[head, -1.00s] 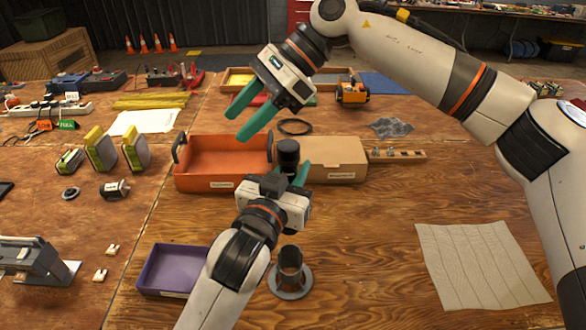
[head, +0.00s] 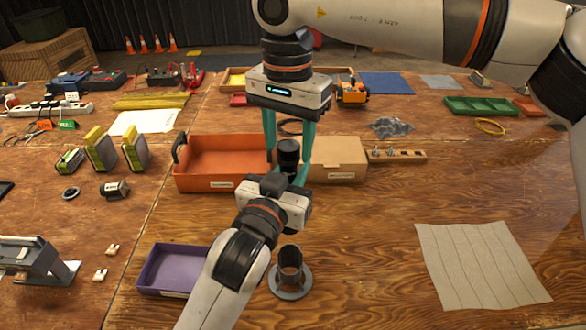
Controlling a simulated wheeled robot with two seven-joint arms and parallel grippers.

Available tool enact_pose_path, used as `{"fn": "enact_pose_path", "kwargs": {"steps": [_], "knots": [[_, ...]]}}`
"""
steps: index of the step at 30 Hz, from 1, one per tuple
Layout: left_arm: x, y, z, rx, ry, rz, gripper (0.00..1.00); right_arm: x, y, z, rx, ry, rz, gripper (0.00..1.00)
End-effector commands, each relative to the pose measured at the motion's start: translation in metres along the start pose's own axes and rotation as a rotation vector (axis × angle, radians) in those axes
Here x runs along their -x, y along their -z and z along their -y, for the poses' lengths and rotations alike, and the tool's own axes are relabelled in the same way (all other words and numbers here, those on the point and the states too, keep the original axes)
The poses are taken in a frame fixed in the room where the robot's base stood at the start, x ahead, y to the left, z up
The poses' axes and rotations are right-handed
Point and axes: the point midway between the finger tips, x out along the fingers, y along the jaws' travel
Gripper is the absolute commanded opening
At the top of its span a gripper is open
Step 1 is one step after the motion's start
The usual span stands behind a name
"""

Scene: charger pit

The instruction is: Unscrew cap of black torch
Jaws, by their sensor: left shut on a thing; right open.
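The black torch (head: 288,153) stands upright in the middle of the head view, its dark top end showing above my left gripper. My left gripper (head: 286,180) is shut on the torch's lower part; its fingers and the torch's lower end are mostly hidden behind the gripper body. My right gripper (head: 288,150) comes from above and points straight down. Its green fingers are open, one on each side of the torch's top end, with visible gaps. I cannot make out a seam between cap and body.
An orange bin (head: 205,183) and a cardboard box (head: 338,171) stand just behind the torch. A purple tray (head: 150,285) and a dark round holder on a flange (head: 290,282) are in front. A grey cloth (head: 480,265) lies right; the wood between is clear.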

Motion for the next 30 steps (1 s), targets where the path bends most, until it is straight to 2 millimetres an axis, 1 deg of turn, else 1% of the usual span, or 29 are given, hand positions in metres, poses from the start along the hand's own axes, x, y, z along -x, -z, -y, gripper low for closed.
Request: {"fn": "enact_pose_path", "kwargs": {"steps": [3,6,17,20,24,27,30], "knots": [[0.0001,-0.0009,0.0000,0.000,0.000,0.002,0.00,-0.0097,0.0001,-0.0001,0.000,0.000,-0.001,0.51],[0.0001,-0.0009,0.0000,0.000,0.000,0.002,0.00,-0.0135,0.0003,-0.0002,0.000,0.000,-0.001,0.51],[0.0001,-0.0008,0.0000,0.000,0.000,0.002,0.00,-0.0149,0.0002,-0.0003,-0.006,-0.001,-0.001,0.51],[0.0001,-0.0008,0.0000,0.000,0.000,0.002,0.00,-0.0149,0.0003,-0.0004,-0.079,-0.002,-0.002,0.51],[0.0001,-0.0008,0.0000,0.000,0.000,0.002,0.00,-0.0149,0.0004,-0.0002,-0.292,-0.001,-0.002,0.51],[0.0001,-0.0008,0.0000,0.000,0.000,0.002,0.00,-0.0148,0.0006,-0.0002,-0.419,-0.001,-0.002,0.51],[0.0001,-0.0008,0.0000,0.000,0.000,0.002,0.00,-0.0148,0.0005,-0.0002,-0.490,-0.001,-0.002,0.51]]}}
